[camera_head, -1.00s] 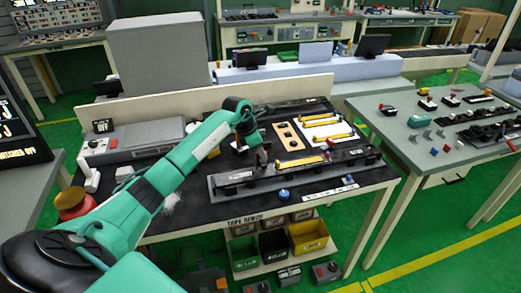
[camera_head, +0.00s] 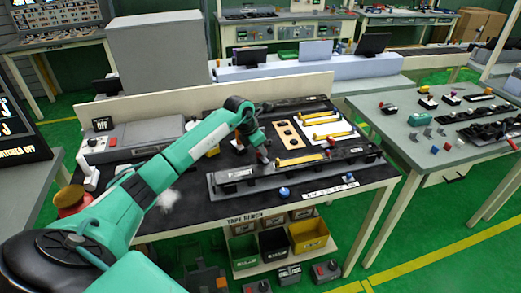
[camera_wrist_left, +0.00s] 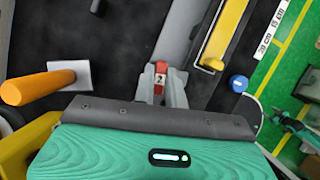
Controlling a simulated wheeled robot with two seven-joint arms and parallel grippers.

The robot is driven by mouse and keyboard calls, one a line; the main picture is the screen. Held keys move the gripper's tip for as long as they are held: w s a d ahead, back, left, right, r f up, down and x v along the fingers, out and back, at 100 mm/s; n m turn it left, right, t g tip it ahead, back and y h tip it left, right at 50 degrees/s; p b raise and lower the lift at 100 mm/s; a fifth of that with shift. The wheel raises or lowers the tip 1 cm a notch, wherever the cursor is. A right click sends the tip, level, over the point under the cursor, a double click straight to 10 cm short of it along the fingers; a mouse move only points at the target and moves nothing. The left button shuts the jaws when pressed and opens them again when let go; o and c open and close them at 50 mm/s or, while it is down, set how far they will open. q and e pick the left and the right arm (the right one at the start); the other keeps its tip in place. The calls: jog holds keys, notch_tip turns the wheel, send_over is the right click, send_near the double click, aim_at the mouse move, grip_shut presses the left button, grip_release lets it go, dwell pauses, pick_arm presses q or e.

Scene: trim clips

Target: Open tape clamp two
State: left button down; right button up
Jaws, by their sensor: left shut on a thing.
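Tape clamp two shows as a red tab marked "2" (camera_wrist_left: 159,79) in the left wrist view, at the end of a grey lever. My left gripper (camera_head: 266,160) is at the long dark fixture (camera_head: 225,184) on the bench in the head view. It is shut on the red tab; its fingers mostly hide the clamp in the head view. A yellow strip (camera_head: 298,160) lies along the fixture, right of my gripper; it also shows in the left wrist view (camera_wrist_left: 224,35). My right gripper is not in view.
A blue knob (camera_head: 284,192) stands by the fixture's front side. A tan board with holes (camera_head: 288,136) and a white board with yellow strips (camera_head: 322,128) lie behind it. In the wrist view an orange cylinder (camera_wrist_left: 40,87) is at left.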

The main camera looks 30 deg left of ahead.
pick_arm(q)
jog(key=n+y, duration=0.1)
jog(key=n, duration=0.1)
jog(key=n+b, duration=0.1)
jog(key=n, duration=0.1)
jog(key=shift+n+t+y, duration=0.3)
jog(key=shift+y, duration=0.1)
jog(key=n+y+b, duration=0.2)
jog(key=n+b, duration=0.1)
jog(key=n, duration=0.3)
jog(key=shift+d, duration=0.15)
jog(key=shift+n+g+y+b, duration=0.4)
jog(key=shift+n+y, duration=0.1)
jog(key=shift+n, duration=0.4)
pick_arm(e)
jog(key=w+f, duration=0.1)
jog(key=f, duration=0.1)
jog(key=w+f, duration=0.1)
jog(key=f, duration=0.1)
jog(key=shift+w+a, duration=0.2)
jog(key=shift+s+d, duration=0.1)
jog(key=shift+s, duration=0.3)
pick_arm(q)
jog(key=c, duration=1.4)
grip_release()
jog(key=shift+c, duration=0.2)
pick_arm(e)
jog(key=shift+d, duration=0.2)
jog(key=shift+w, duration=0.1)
